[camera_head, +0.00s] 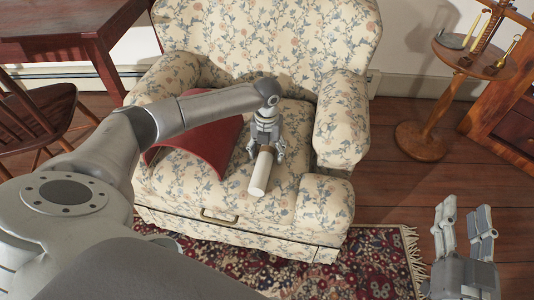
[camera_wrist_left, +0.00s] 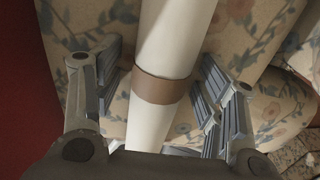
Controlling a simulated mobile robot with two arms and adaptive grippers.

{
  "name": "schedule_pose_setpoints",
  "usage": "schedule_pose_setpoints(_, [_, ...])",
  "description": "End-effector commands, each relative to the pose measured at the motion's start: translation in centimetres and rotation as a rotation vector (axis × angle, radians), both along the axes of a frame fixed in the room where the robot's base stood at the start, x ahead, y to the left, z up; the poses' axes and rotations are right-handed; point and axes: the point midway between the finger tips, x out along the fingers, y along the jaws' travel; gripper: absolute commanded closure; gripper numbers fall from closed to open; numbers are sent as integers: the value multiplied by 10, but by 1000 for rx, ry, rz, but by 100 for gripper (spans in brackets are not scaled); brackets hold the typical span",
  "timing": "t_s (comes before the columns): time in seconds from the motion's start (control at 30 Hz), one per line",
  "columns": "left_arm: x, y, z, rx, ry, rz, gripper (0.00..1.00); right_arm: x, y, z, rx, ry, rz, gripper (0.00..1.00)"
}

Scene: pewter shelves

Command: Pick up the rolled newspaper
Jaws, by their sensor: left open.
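The rolled newspaper (camera_head: 262,172) is a pale roll lying on the seat of the floral armchair (camera_head: 280,32). In the left wrist view the newspaper (camera_wrist_left: 177,38) runs up the middle, with a brown band (camera_wrist_left: 160,87) around it. My left gripper (camera_head: 265,153) is over the seat, its open fingers on either side of the roll. In the wrist view the left gripper (camera_wrist_left: 155,90) shows gaps between the fingers and the roll near the band. The far end of the roll is hidden under the gripper. My right gripper (camera_head: 464,222) is open and empty above the floor at lower right.
A red curved cushion or cloth (camera_head: 205,145) lies on the seat left of the newspaper, partly behind my left arm. The chair's right armrest (camera_head: 342,120) rises nearby. A wooden chair (camera_head: 40,120), a table (camera_head: 70,25), a round stand (camera_head: 470,62) and a patterned rug (camera_head: 370,265) surround it.

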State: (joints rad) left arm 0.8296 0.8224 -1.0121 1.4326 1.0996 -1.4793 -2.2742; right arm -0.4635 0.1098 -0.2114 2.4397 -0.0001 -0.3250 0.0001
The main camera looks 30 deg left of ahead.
Motion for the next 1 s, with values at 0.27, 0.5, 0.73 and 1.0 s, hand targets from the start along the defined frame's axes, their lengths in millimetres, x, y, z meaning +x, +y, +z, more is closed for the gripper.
schedule_pose_setpoints(0.27, [0,0,0,0,0,0,56,0,0,0,0,1,0,60])
schedule_pose_setpoints(0.5, [0,0,0,0,0,0,87,0,0,0,0,1,0,60])
schedule_pose_setpoints(0.73, [0,0,1,-1,0,0,89,0,0,0,0,1,0,60])
schedule_pose_setpoints(1.0, [0,0,6,-1,-1,0,89,0,-2,-8,-13,51,-3,60])
